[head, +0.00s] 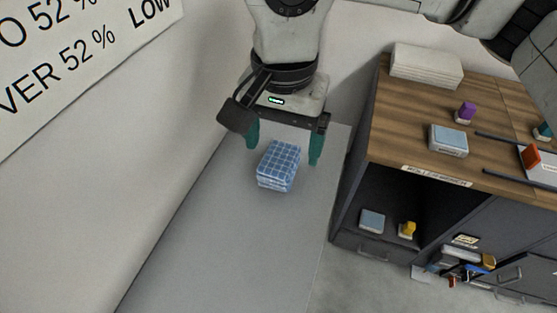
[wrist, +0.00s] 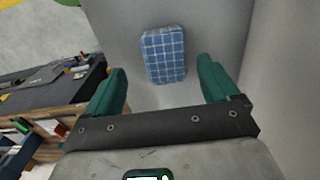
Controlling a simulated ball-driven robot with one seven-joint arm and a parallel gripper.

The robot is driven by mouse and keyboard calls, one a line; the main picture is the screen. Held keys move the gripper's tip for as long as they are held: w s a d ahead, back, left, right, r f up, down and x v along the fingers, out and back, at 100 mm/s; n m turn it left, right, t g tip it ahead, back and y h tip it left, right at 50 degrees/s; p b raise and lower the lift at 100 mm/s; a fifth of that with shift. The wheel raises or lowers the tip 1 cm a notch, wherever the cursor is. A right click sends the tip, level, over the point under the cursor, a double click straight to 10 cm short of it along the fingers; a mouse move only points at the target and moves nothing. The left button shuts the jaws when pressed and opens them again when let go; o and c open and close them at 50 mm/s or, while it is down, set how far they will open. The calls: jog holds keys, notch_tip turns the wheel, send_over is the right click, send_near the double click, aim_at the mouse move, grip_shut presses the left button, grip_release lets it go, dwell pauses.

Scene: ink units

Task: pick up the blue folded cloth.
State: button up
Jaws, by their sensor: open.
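The blue folded cloth (head: 278,164) has a white grid pattern and lies as a thick folded block on a grey flat surface (head: 215,235) in the head view. It also shows in the wrist view (wrist: 164,54), ahead of the fingers and roughly between their lines. My gripper (head: 284,150) is open, with its two teal fingers apart and nothing held between them. In the head view the fingers show to the left and right of the cloth's far end. In the wrist view (wrist: 164,82) the cloth lies beyond the fingertips. I cannot tell the exact height gap.
A dark cabinet with a wooden top (head: 400,120) stands to the right, carrying a white stack (head: 426,66), a light-blue box (head: 448,140) and small items. Its open shelf holds a blue-grey box (head: 372,220) and a yellow item (head: 407,229). A white wall with lettering rises at left.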

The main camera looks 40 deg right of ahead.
aim_at(279, 157)
jog(key=shift+w+f+p, duration=0.2)
jog(key=shift+f+p, duration=0.2)
jog(key=shift+f, duration=0.9)
jog(key=shift+w+f+p, duration=0.2)
jog(key=shift+f+p, duration=0.2)
jog(key=shift+f, duration=0.85)
jog(key=c, duration=1)
